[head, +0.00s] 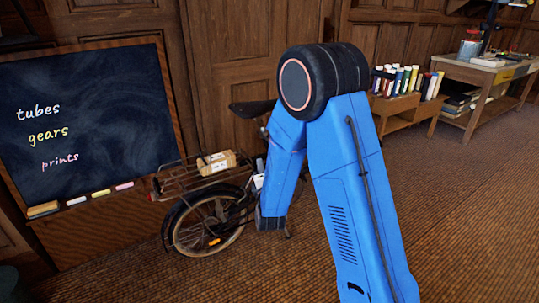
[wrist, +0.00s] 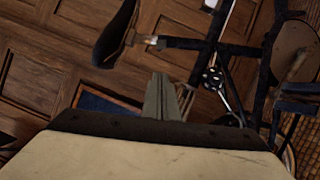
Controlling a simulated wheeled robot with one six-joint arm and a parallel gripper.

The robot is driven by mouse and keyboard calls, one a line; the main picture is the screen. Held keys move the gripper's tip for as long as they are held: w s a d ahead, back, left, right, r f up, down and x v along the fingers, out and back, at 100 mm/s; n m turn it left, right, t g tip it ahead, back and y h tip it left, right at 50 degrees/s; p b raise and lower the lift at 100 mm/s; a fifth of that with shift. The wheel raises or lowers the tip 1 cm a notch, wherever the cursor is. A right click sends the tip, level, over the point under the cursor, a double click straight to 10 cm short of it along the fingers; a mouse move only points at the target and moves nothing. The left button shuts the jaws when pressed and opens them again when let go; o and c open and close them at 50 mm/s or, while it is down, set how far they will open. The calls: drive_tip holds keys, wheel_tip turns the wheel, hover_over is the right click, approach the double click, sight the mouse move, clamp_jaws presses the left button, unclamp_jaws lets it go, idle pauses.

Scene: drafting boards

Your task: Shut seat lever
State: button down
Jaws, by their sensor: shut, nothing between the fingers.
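A bicycle (head: 215,222) stands behind my blue arm in the head view. Its dark saddle (head: 252,107) shows left of the arm; its middle and front are hidden. In the wrist view the saddle (wrist: 114,36) is at upper left, turned on its side. A short bright seat post (wrist: 141,40) runs from it to a small clamp area (wrist: 158,44) at the dark frame tube. The seat lever is too small and dark there to make out its position. My gripper (wrist: 163,88) is shut and empty, below the clamp area in the picture, apparently apart from it. The head view hides it.
The rear rack (head: 185,181) carries rolled tubes (head: 217,162). A chalkboard (head: 85,120) stands at left, close to the bicycle. A low shelf with books (head: 408,110) and a workbench (head: 487,72) are at back right. Floor (head: 460,210) at right is clear.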

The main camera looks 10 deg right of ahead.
drive_tip(key=shift+s+a+f, duration=0.1)
drive_tip(key=shift+s+f, duration=0.15)
drive_tip(key=shift+s, duration=0.3)
drive_tip(key=shift+w, duration=0.1)
approach(266, 139)
drive_tip(key=w+a+f, duration=0.1)
drive_tip(key=w+a, duration=0.3)
drive_tip(key=shift+w+d+r, duration=0.1)
drive_tip(key=shift+d+r, duration=0.1)
drive_tip(key=shift+d, duration=0.75)
drive_tip(key=shift+d+r, duration=0.2)
drive_tip(key=shift+d, duration=0.75)
drive_tip(key=shift+d, duration=0.1)
